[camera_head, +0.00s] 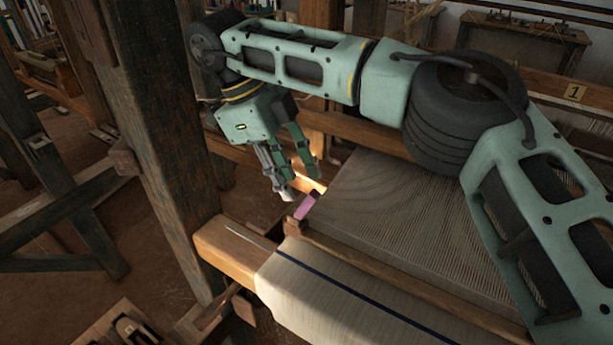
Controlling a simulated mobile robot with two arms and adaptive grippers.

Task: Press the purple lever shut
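The purple lever (305,206) is a small pink-purple piece at the left end of the loom's wooden bar, beside the cloth. It looks tilted up, but I cannot tell how far it stands from shut. My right gripper (300,190) hangs just above the lever, pointing down, its fingers apart with nothing between them. From this angle I cannot tell whether a fingertip touches the lever. My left gripper is not in view.
The cloth beam (232,250) carries pale cloth (335,297) with a dark stripe. Pale warp threads (400,205) stretch behind the wooden bar (400,285). A thick wooden post (165,150) stands left of my gripper. A wooden box (125,328) lies low at the front left.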

